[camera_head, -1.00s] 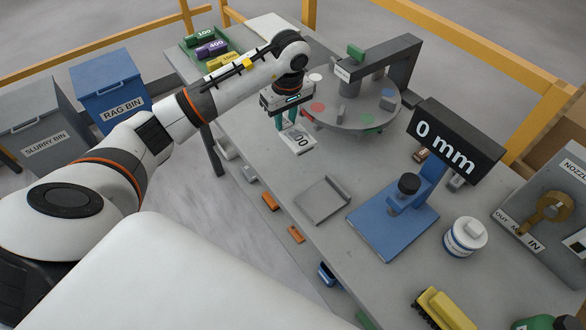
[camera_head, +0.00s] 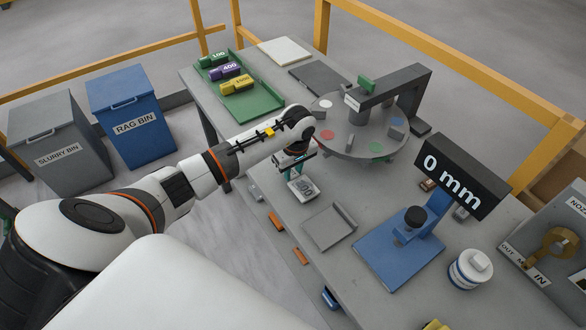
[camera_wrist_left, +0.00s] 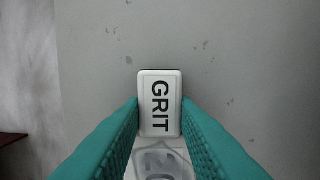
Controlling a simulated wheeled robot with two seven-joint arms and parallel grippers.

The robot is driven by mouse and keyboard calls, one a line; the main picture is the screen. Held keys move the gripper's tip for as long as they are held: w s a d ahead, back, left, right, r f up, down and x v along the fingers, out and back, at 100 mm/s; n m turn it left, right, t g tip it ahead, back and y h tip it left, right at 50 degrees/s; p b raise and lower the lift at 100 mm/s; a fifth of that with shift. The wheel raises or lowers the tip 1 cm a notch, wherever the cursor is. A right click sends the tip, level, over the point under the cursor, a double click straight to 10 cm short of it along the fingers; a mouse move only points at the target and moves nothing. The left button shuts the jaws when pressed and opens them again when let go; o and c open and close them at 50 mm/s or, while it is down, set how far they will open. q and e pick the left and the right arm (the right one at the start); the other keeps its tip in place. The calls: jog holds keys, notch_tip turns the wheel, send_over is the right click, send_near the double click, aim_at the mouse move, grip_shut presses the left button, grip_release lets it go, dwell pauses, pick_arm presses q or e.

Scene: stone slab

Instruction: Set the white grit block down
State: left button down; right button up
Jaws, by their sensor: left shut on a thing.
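The white grit block (camera_wrist_left: 160,102) sits between the two teal fingertips of my left gripper (camera_wrist_left: 160,118) in the left wrist view, with "GRIT" printed on its top. In the head view the block (camera_head: 302,188) shows just below my left gripper (camera_head: 296,172), over the near left part of the slab top (camera_head: 345,190). My left gripper is shut on it. I cannot tell whether the block touches the surface. My right gripper is not in view.
A round turntable (camera_head: 345,138) with coloured discs lies behind the gripper. A shallow grey tray (camera_head: 328,230) and a blue gauge stand (camera_head: 400,250) reading 0 mm are to the right. A green tray (camera_head: 255,103) with several labelled blocks lies at the far left.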

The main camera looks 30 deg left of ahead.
aim_at(296, 176)
pick_arm(q)
jog(key=shift+f, duration=0.15)
jog(key=c, duration=1.1)
grip_release()
jog(key=shift+r, duration=0.35)
jog(key=r+b, duration=0.1)
jog(key=r, duration=0.3)
jog(key=r+b, duration=0.1)
jog(key=r, duration=0.2)
jog(key=d+r+b, duration=0.1)
jog(key=r, duration=0.3)
jog(key=shift+s+d+r, duration=0.1)
jog(key=shift+s+r, duration=0.2)
